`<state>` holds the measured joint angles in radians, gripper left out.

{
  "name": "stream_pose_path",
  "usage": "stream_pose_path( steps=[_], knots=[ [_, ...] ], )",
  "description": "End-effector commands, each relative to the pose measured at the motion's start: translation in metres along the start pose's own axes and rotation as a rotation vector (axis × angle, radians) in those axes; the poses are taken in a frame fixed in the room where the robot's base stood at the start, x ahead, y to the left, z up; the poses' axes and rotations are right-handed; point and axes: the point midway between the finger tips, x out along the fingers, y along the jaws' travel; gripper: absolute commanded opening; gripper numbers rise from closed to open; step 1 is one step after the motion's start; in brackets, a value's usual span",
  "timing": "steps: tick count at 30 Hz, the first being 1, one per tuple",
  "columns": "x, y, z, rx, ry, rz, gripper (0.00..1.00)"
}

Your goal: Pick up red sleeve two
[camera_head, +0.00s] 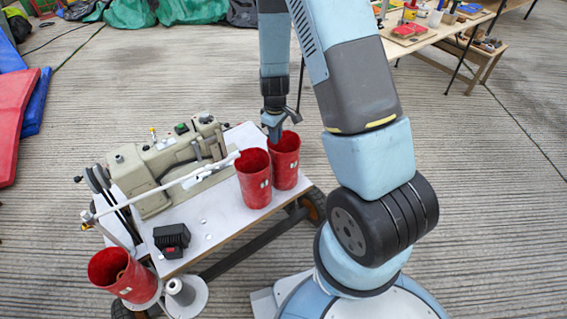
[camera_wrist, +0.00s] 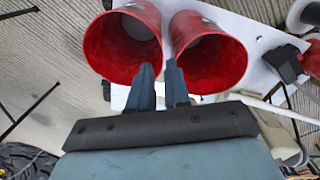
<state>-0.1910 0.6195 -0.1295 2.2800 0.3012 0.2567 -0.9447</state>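Two red sleeves stand upright side by side on the white table: one nearer the table's middle (camera_head: 255,190) and one further right (camera_head: 287,172). Their open mouths face the wrist camera, at the right (camera_wrist: 225,45) and left (camera_wrist: 100,40). Each has a small white label that I cannot read, so I cannot tell which is sleeve two. My gripper (camera_head: 274,134) points down at the rim of the further-right sleeve. In the wrist view its fingers (camera_wrist: 160,70) are apart, near where the two rims meet. I cannot tell whether they touch a wall.
A beige sewing machine (camera_head: 155,172) stands on the white table (camera_head: 225,222), with a black box (camera_head: 172,238) in front. Another red sleeve (camera_head: 118,272) is at the table's left end, beside a thread spool (camera_head: 180,290). A wooden workbench (camera_head: 440,32) stands at the back right.

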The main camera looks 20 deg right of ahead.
Motion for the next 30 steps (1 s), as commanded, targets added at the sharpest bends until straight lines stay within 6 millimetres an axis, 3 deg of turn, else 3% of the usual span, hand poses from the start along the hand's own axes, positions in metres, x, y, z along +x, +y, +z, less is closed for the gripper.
stream_pose_path(
  steps=[15, 30],
  knots=[
    [0.068, 0.000, 0.001, 0.000, -0.003, -0.002, 0.17],
    [0.103, 0.001, 0.000, 0.002, -0.002, -0.002, 0.17]
  ],
)
